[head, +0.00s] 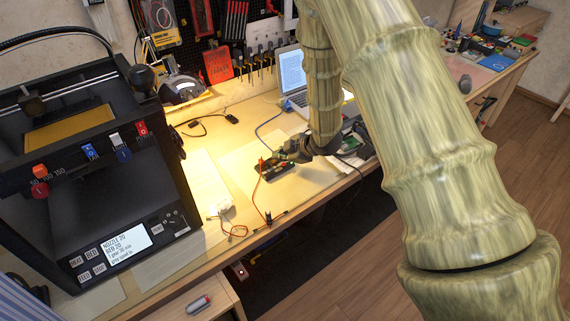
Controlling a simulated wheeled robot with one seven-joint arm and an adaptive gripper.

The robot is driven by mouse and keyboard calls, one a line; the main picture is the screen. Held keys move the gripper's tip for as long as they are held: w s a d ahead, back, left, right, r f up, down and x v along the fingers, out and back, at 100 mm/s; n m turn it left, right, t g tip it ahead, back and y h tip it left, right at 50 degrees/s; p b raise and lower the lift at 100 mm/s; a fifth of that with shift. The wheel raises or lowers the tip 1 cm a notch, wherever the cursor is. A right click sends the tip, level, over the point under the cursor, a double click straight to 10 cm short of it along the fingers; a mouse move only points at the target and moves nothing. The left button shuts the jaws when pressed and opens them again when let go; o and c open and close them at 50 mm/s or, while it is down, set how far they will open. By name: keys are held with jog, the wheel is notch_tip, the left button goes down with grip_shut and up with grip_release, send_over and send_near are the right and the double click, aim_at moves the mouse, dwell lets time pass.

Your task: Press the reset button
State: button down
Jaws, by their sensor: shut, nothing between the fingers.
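My gripper (284,155) is small and dark in the head view, at the end of my bamboo-textured arm, low over the workbench. It is shut with nothing visible between its fingers. Its tips are close above a small dark device (273,169) with a red lead; I cannot tell whether they touch it. A black printer-like machine (150,225) stands at the left. Its front panel has several labelled buttons (92,262) beside a lit screen (126,245). I cannot make out a button marked reset; one may be hidden by my gripper or too small to read.
An open laptop (292,75) stands behind my arm. Red and black leads (236,231) lie near the bench's front edge. The pale bench top (205,180) between machine and gripper is mostly clear. A pegboard with tools (262,30) is behind.

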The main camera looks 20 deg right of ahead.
jog(key=shift+f, duration=0.15)
jog(key=shift+f, duration=0.25)
